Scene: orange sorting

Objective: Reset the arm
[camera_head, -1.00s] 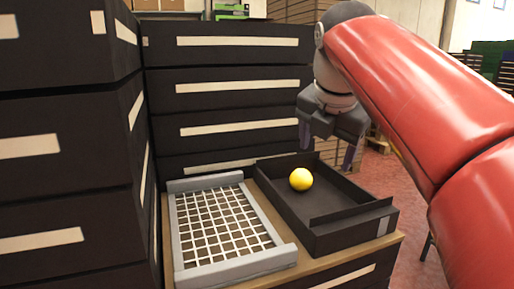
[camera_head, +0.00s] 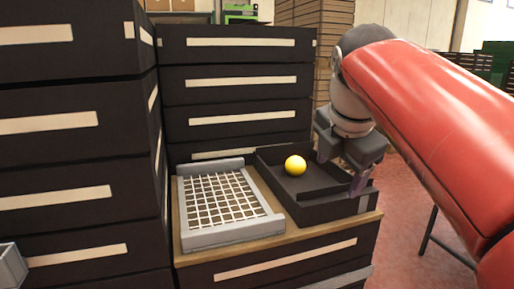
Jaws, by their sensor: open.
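My gripper (camera_head: 341,178) is at the right side of the black tray, at the end of my red arm. Its fingers point down and are apart, with nothing seen between them. One finger overlaps the tray's right part in the picture; I cannot tell whether it touches. A yellow-orange fruit (camera_head: 295,165) lies in the black tray (camera_head: 322,212), toward its back left, apart from the gripper.
A grey-framed white grid rack (camera_head: 233,234) lies left of the tray on a wooden top (camera_head: 270,245). Tall stacks of black crates (camera_head: 60,165) stand at the left and behind (camera_head: 240,82). Red floor (camera_head: 405,215) shows at the right. A grey container edge (camera_head: 12,268) shows at lower left.

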